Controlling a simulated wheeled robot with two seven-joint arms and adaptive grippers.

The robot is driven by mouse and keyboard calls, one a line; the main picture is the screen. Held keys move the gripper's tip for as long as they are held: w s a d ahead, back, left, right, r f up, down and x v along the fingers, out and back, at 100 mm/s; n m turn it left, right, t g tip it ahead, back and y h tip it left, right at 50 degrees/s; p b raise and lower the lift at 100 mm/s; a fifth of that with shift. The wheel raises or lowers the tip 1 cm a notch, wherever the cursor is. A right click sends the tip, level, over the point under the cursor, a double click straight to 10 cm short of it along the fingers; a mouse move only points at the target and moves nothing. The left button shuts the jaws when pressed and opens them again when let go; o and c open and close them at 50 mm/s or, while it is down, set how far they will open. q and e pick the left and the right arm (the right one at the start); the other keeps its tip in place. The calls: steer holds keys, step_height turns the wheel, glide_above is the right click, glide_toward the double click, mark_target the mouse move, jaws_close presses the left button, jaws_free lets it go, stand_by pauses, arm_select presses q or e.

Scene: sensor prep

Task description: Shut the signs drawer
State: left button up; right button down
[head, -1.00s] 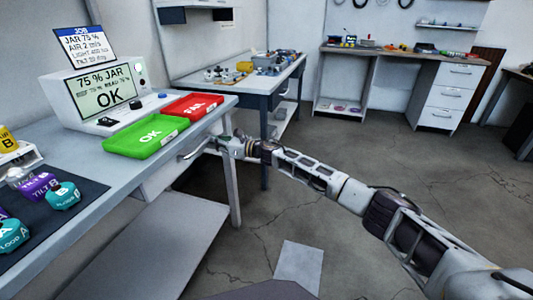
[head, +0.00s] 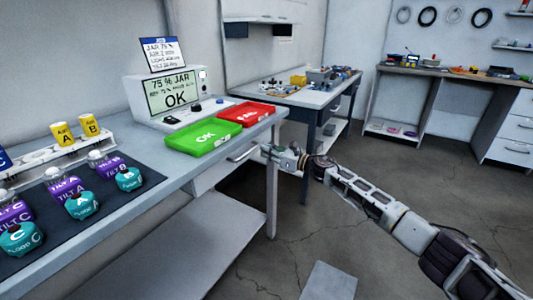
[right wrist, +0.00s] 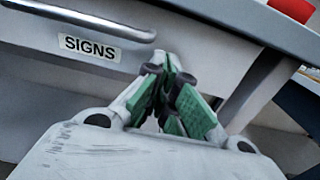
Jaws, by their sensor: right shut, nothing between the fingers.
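The signs drawer (head: 212,174) is under the bench top, with a bar handle (head: 242,153) on its pale front. In the right wrist view the drawer front (right wrist: 205,60) carries a SIGNS label (right wrist: 90,48) below the handle (right wrist: 85,18). The front looks close to the bench edge; I cannot tell whether a gap is left. My right gripper (head: 270,152) is shut and empty, right of the handle. Its green-padded fingers (right wrist: 172,75) point at the drawer front, right of the label; contact is unclear. My left gripper is out of view.
On the bench (head: 120,215) stand a green OK tray (head: 203,137), a red FAIL tray (head: 246,114), a display unit (head: 172,97) and a dark mat (head: 100,215) with several labelled pieces. A lower shelf (head: 185,235) lies below.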

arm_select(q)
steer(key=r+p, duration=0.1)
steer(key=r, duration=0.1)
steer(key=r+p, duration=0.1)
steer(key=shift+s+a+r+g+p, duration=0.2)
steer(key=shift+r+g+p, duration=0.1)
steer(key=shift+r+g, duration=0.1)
arm_select(e)
steer(key=v, duration=1.1)
steer(key=shift+f, duration=0.1)
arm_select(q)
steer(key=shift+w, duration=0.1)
arm_select(e)
steer(key=shift+s, duration=0.1)
